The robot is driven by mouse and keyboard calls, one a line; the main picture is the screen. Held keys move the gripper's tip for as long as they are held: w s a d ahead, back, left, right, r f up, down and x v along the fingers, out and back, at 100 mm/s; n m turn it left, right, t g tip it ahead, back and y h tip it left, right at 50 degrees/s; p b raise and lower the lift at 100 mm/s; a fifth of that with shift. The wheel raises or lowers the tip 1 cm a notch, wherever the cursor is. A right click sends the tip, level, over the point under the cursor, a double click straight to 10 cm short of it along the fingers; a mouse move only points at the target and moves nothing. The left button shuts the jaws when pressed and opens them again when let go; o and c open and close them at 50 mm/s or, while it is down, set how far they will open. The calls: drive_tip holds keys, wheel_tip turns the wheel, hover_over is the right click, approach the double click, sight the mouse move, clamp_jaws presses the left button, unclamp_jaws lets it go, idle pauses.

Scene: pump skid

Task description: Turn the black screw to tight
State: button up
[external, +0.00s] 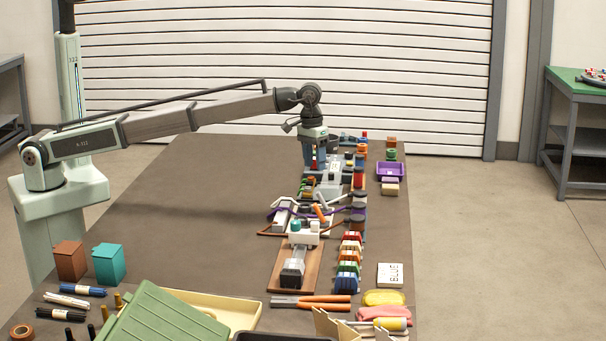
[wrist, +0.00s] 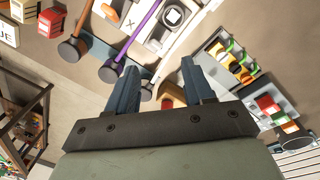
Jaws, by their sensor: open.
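My gripper (external: 318,168) hangs pointing down over the far part of the pump skid. In the wrist view its two blue fingers (wrist: 160,75) are spread apart, with nothing held between them. A pale housing (wrist: 165,35) with a dark round part in a white square frame (wrist: 172,15) lies beyond the fingertips. Dark round ends sit on a brown rod (wrist: 68,50) and on a purple rod (wrist: 110,72), left of the fingers. I cannot tell which dark part is the black screw, nor whether it is loose or tight. The fingers partly hide what lies under them.
A white pump unit (external: 302,232) on a wooden board stands nearer the camera. Coloured blocks (external: 350,257) line the skid's right side. A purple tray (external: 390,171) lies at the right edge. A tray with coloured parts (wrist: 230,60) is close right of the fingers. The table's left middle is clear.

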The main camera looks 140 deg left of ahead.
drive_tip(key=w+d+f+m+t, duration=0.1)
drive_tip(key=w+d+m, duration=0.2)
drive_tip(key=w+d, duration=0.7)
drive_tip(key=shift+w+d+f, duration=0.15)
drive_tip(key=shift+w+d, duration=0.25)
drive_tip(key=shift+w, duration=0.45)
